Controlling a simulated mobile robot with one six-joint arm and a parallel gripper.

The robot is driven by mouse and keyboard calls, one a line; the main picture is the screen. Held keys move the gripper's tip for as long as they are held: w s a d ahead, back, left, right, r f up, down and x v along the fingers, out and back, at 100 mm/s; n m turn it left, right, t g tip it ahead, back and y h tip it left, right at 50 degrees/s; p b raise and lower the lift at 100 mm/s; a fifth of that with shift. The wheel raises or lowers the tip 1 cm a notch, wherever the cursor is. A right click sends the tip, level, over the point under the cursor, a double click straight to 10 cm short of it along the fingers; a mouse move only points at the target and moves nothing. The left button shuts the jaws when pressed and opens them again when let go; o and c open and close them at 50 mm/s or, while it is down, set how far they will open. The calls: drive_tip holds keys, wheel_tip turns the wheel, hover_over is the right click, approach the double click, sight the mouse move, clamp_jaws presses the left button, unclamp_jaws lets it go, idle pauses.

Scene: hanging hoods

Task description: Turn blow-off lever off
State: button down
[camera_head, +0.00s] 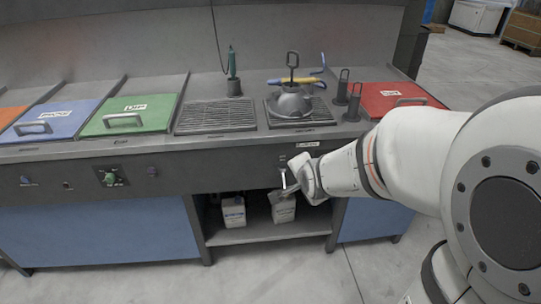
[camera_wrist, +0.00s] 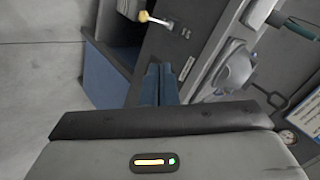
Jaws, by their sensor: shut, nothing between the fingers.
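A small lever with a pale yellowish knob (camera_wrist: 145,16) sticks out from the dark front panel of the counter at the top of the wrist view. A label plate (camera_wrist: 187,68) is on the panel close to it. In the head view the label (camera_head: 307,144) is on the panel above my gripper (camera_head: 289,188). There the lever (camera_head: 283,170) is small and hard to separate from the gripper. In the wrist view my gripper's dark fingers (camera_wrist: 158,84) are together and empty. They are in front of the panel, apart from the knob.
The counter carries a grate (camera_head: 215,117), a grey dome (camera_head: 289,102) and red (camera_head: 385,98), green (camera_head: 128,116) and blue (camera_head: 52,119) lids. White canisters (camera_head: 233,212) stand on the open shelf below. A green-marked control (camera_head: 110,178) is further left. The floor in front is clear.

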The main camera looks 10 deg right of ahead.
sight(284, 184)
drive_tip(key=w+f+m+t+b, duration=0.3)
drive_tip(key=f+m+b, duration=0.4)
drive_tip(key=f, duration=0.4)
drive_tip(key=w+f+m+t+b, duration=0.3)
drive_tip(key=f+m+b, duration=0.4)
drive_tip(key=f+b, duration=0.3)
drive_tip(key=w+f+m+t+h+b, duration=0.1)
drive_tip(key=w+f+m+t+b, duration=0.2)
drive_tip(key=f+m+b, duration=0.5)
wheel_tip(284, 184, down, 4)
drive_tip(key=shift+w+d+r+t+b, duration=0.2)
drive_tip(key=shift+w+d+t+b, duration=0.15)
drive_tip(key=shift+t+b, duration=0.3)
drive_tip(key=w+r+b, duration=0.1)
drive_tip(key=w+b, duration=0.2)
drive_tip(key=w, duration=0.7)
drive_tip(key=shift+s+r, duration=0.3)
drive_tip(key=shift+r, duration=0.35)
drive_tip(key=shift+s+r, duration=0.35)
drive_tip(key=shift+r, duration=0.25)
drive_tip(key=shift+s+r, duration=0.3)
drive_tip(key=shift+r, duration=0.35)
drive_tip(key=shift+a, duration=0.1)
